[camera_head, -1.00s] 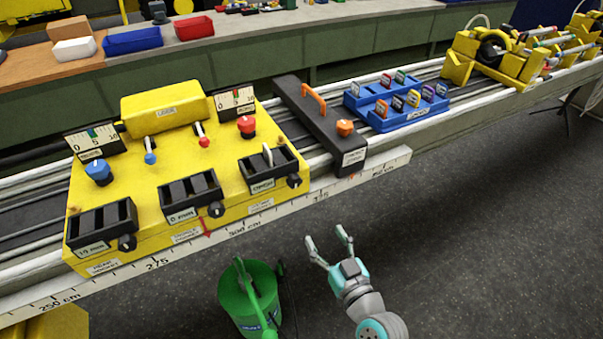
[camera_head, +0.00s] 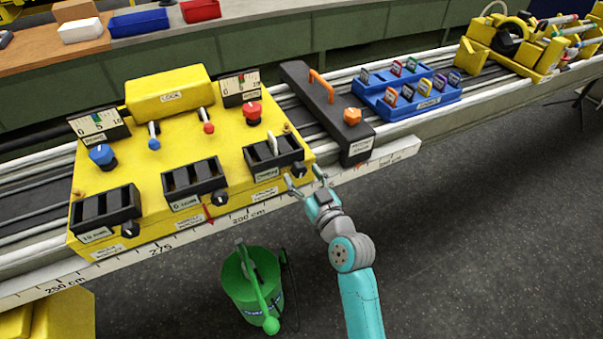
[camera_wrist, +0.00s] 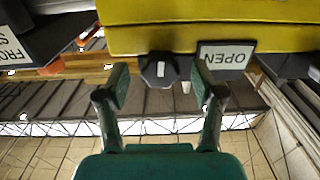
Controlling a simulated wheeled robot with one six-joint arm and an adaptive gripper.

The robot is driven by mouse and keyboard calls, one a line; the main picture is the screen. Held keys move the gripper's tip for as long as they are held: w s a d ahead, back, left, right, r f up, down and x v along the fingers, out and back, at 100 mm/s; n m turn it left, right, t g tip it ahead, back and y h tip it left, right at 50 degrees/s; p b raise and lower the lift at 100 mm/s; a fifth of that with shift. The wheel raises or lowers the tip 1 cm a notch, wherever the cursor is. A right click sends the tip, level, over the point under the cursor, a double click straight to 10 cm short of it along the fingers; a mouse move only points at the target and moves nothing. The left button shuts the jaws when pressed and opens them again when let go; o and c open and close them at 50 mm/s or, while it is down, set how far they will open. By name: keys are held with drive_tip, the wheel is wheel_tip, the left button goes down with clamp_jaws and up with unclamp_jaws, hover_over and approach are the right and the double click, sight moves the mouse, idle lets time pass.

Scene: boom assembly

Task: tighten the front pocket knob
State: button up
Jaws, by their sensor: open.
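The yellow carriage (camera_head: 150,200) carries three black pockets, each with a small black knob at its front right corner. The right knob (camera_head: 298,168) is beside the right pocket (camera_head: 272,155). My gripper (camera_head: 306,180) is open and empty, just in front of this knob. In the wrist view a black knob (camera_wrist: 160,68) shows between the open fingertips (camera_wrist: 161,92), apart from both. A white label reading OPEN (camera_wrist: 225,57) sits beside it on the yellow edge. The fingers do not hide the knob there. I cannot tell its tightness.
A black slab (camera_head: 325,110) with an orange knob stands close right of the carriage. A blue card holder (camera_head: 420,108) is further right on the rails.

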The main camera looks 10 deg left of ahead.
drive_tip(key=shift+w+a, duration=0.35)
drive_tip(key=shift+w, duration=0.15)
drive_tip(key=c, duration=1.1)
drive_tip(key=shift+c, duration=0.2)
